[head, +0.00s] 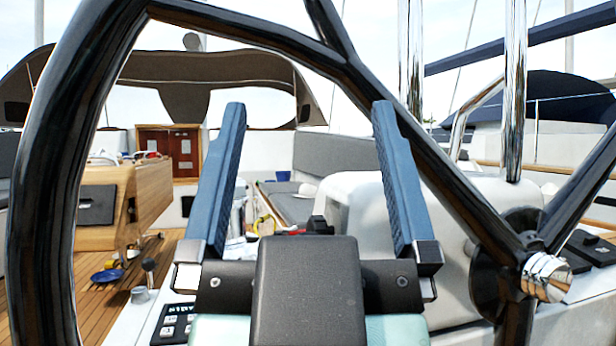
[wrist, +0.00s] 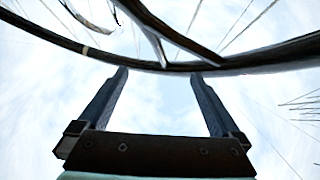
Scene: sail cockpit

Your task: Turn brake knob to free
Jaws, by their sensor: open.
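A ribbed chrome knob (head: 546,277) sits at the hub of the black steering wheel (head: 45,190), at the lower right in the head view. It looks like the brake knob; I can make out no free or locked marking. My gripper (head: 308,108) is open and empty, with its two blue fingers pointing up, left of the knob and apart from it. In the wrist view my gripper (wrist: 160,75) is also open, with a dark curved bar (wrist: 150,66) crossing beyond the fingertips. The knob is not recognisable in the wrist view.
The wheel's rim and spokes cross around and close to my gripper. Chrome posts (head: 514,90) stand above the hub. A keypad panel (head: 176,322) lies low left of my gripper.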

